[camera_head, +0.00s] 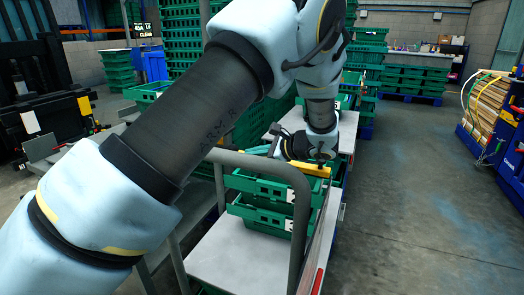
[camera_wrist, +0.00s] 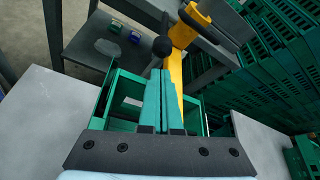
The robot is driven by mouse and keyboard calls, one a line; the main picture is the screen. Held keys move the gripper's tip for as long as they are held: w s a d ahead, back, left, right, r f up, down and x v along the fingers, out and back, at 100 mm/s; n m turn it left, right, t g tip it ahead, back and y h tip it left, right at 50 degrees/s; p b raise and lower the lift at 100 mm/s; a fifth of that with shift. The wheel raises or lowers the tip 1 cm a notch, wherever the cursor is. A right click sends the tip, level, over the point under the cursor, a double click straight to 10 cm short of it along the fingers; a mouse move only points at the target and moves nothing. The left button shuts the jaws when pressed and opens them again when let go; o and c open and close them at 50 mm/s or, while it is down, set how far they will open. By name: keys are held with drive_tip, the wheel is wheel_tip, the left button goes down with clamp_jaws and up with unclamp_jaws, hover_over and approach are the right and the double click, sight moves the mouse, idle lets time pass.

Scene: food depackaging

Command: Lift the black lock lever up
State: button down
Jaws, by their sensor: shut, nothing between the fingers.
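My gripper (camera_wrist: 160,88) is shut, its two teal fingers side by side with nothing between them. In the head view the gripper (camera_head: 256,150) is low over a green crate stack, partly hidden by my arm. Just beyond the fingertips in the wrist view is a black round knob (camera_wrist: 163,46), which may be the end of the black lock lever. It appears beside a yellow bar (camera_wrist: 181,36); I cannot tell whether the fingers touch it. The yellow bar (camera_head: 311,169) also shows in the head view, where I cannot make out the lever.
A green crate (camera_wrist: 122,92) lies below the fingers on a grey cart platform (camera_head: 232,250) with a grey tubular handle (camera_head: 299,215). Tall stacks of green crates (camera_wrist: 275,62) stand at the right in the wrist view. The floor (camera_head: 415,200) right of the cart is clear.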

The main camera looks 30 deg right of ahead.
drive_tip(key=shift+x, duration=1.95)
drive_tip(key=shift+r+p, duration=0.15)
drive_tip(key=shift+p, duration=0.2)
